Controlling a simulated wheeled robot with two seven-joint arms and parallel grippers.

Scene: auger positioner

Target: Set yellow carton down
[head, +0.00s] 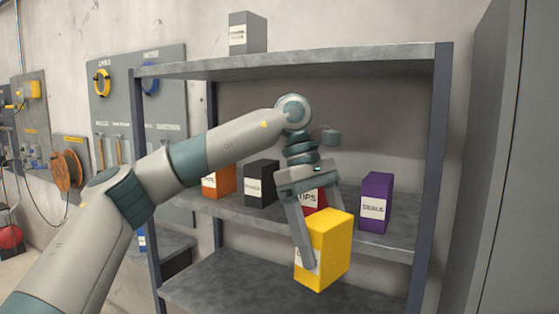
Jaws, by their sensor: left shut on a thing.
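The yellow carton (335,251) is a bright box with a pale label partly visible on its left face. My left gripper (312,240) is shut on it, with one finger along its left face; the other finger is mostly hidden behind the carton. The carton is held tilted in front of the shelf unit, overlapping the front edge of the middle shelf (398,249) in the picture. I cannot tell whether it touches any shelf. My right gripper is not in view.
On the middle shelf stand an orange box (219,182), a black box (261,182), a red box (318,197) partly hidden by the gripper, and a purple box (376,202). A grey box (247,32) stands on the top shelf (300,67). The lower shelf (235,284) looks bare.

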